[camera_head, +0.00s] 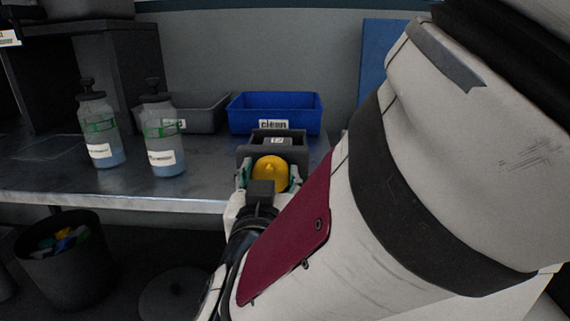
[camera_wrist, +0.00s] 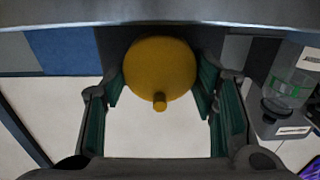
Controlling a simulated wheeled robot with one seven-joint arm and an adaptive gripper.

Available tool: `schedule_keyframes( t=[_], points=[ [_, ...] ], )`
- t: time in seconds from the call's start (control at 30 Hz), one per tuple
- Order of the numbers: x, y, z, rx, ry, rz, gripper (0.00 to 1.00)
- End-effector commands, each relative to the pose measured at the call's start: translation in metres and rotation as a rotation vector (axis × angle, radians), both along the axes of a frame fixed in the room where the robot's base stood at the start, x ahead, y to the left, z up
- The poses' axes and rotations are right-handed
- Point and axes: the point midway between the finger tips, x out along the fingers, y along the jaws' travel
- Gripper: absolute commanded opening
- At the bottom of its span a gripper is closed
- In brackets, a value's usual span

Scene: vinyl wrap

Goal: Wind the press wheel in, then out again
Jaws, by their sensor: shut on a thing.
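The press wheel (camera_head: 270,172) is a round yellow disc with a small knob, on the front of a dark grey press housing (camera_head: 272,140) at the front of the bench. In the wrist view the yellow wheel (camera_wrist: 160,72) sits at the top middle, its small knob pointing down in the picture. My gripper (camera_head: 268,180) is at the wheel, partly hidden behind my own arm. In the wrist view the green-padded fingers of my gripper (camera_wrist: 161,88) stand on both sides of the wheel and are shut on it.
A blue bin (camera_head: 290,121) labelled "clean" and a grey bin (camera_head: 205,117) stand behind on the metal bench (camera_head: 60,184). Two bottles with blue liquid (camera_head: 163,140) (camera_head: 99,135) stand left of the press. A dark waste bin (camera_head: 68,268) is on the floor at left.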

Motion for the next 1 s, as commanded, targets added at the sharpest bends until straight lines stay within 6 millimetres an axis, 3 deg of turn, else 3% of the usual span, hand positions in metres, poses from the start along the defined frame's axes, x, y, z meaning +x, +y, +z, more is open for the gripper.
schedule_keyframes(
  t=[0.37,1.0],
  points=[
    [0.0003,-0.0017,-0.0011,0.133,-0.006,-0.003,0.25],
    [0.0001,-0.0046,-0.0012,0.651,-0.023,-0.002,0.25]
  ],
)
